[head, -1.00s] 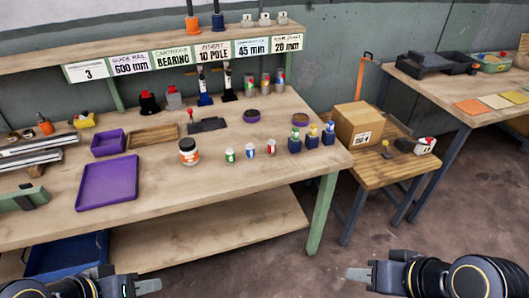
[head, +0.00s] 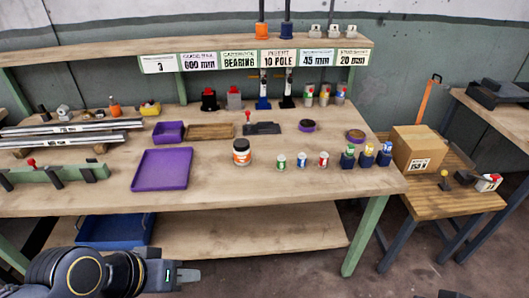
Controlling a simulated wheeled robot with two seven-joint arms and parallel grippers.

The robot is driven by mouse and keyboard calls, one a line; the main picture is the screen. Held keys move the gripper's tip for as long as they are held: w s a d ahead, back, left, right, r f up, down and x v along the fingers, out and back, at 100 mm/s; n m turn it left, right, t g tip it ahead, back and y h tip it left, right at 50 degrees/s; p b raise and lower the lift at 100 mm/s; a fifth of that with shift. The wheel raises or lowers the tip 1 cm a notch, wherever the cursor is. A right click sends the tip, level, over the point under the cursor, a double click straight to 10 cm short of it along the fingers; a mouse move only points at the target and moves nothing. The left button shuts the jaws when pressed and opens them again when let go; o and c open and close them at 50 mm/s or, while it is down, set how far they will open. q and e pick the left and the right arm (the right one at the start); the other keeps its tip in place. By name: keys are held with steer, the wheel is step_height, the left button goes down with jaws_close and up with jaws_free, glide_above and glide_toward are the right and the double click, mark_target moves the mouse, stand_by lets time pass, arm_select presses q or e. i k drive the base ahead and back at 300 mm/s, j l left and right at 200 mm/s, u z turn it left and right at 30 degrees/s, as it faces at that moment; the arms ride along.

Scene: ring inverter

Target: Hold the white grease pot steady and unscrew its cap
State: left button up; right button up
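The white grease pot (head: 241,157) stands upright on the workbench, right of the purple tray. It has an orange label and a dark cap (head: 241,143). My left gripper (head: 189,275) is in front of the bench's near edge, low in the head view, well apart from the pot. Its fingers show edge-on, so I cannot tell whether they are open. Of my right arm only a dark sliver (head: 447,294) seems to show at the bottom edge; its fingers cannot be made out. Nothing touches the pot.
The purple tray (head: 162,169) lies left of the pot. Several small capped bottles (head: 301,160) and dark blue holders (head: 366,160) stand to its right. A black fixture (head: 263,128) is behind it. The bench (head: 215,185) is bare in front of the pot.

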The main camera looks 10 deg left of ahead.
mark_target(240, 158)
steer(key=i+j, duration=0.3)
steer(key=j, duration=0.15)
steer(key=i+j, duration=0.25)
steer(key=j, duration=0.15)
steer(key=i+j+z, duration=0.1)
steer(key=i+j, duration=0.2)
steer(key=j, duration=0.15)
